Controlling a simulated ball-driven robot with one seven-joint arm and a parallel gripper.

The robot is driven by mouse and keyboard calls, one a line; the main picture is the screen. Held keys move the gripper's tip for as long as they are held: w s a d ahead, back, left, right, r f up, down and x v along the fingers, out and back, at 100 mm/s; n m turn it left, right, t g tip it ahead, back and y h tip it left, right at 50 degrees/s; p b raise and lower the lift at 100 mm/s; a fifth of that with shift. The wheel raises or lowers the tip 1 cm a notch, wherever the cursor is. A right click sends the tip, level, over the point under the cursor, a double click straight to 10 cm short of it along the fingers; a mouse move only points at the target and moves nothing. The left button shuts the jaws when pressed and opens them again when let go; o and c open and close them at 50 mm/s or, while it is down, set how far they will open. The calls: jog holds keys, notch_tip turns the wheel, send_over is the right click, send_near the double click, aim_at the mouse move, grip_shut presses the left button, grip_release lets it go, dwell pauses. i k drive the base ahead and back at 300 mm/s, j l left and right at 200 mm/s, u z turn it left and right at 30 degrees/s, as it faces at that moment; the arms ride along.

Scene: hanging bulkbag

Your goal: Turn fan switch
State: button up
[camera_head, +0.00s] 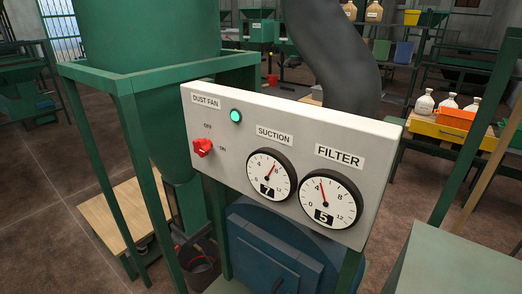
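A white control panel (237,101) labelled DUST FAN faces me near the middle of the head view, tilted slightly. The red fan switch (203,147) is a knob on the panel's left side, with OFF printed above it and ON to its lower right. I cannot tell for certain which mark its pointer is at. A round lamp (236,116) above it glows green. The SUCTION dial (270,175) shows 7 and the FILTER dial (328,199) shows 5. My gripper is not in the picture.
A green frame (85,71) holds a green hopper (150,30) behind the panel's left. A dark thick hose (335,50) rises behind it. A blue housing (262,250) sits below. Jugs (424,104) and an orange bin (455,117) stand at right. The space before the switch looks clear.

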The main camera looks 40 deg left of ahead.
aim_at(202, 147)
jog(key=u, duration=1.3)
